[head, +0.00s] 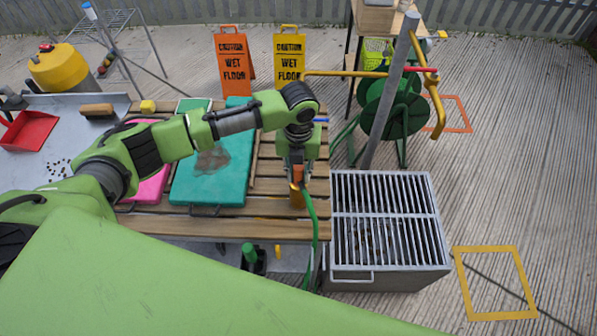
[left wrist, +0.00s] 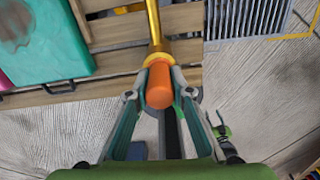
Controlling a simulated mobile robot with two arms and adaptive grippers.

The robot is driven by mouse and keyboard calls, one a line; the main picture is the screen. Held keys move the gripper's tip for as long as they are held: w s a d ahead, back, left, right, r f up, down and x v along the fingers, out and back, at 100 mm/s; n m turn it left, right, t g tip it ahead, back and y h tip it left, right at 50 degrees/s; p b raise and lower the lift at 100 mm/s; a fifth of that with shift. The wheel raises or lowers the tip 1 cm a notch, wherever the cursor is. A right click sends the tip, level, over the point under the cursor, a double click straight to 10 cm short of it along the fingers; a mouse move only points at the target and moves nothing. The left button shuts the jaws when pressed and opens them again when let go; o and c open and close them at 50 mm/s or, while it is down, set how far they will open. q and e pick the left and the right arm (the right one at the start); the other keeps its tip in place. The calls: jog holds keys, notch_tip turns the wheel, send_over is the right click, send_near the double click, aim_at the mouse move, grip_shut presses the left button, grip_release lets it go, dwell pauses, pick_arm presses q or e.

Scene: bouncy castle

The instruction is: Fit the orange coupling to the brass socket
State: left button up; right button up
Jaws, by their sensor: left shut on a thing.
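My left gripper (head: 298,172) points down over the right end of the slatted bench. It is shut on the orange coupling (head: 299,174), which also shows between the fingers in the left wrist view (left wrist: 159,86). A brass ring and tube (left wrist: 154,28) lie directly beyond the coupling there and look in line with it. I cannot tell whether they are joined. In the head view a brownish-orange cylinder (head: 297,198) shows just below the fingers. A green hose (head: 313,225) hangs beside the gripper. My right gripper is not in view.
The slatted bench (head: 233,228) carries a teal case (head: 222,180) and a pink one (head: 152,188). A grey grated box (head: 389,275) stands right of it. A bent brass pipe (head: 345,74) and a hose reel (head: 390,108) are behind. Floor at right is mostly clear.

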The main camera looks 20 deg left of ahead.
pick_arm(q)
jog(key=o, duration=1.1)
notch_tip(320, 180, up, 12)
jog(key=shift+f, duration=0.1)
jog(key=shift+s, duration=0.1)
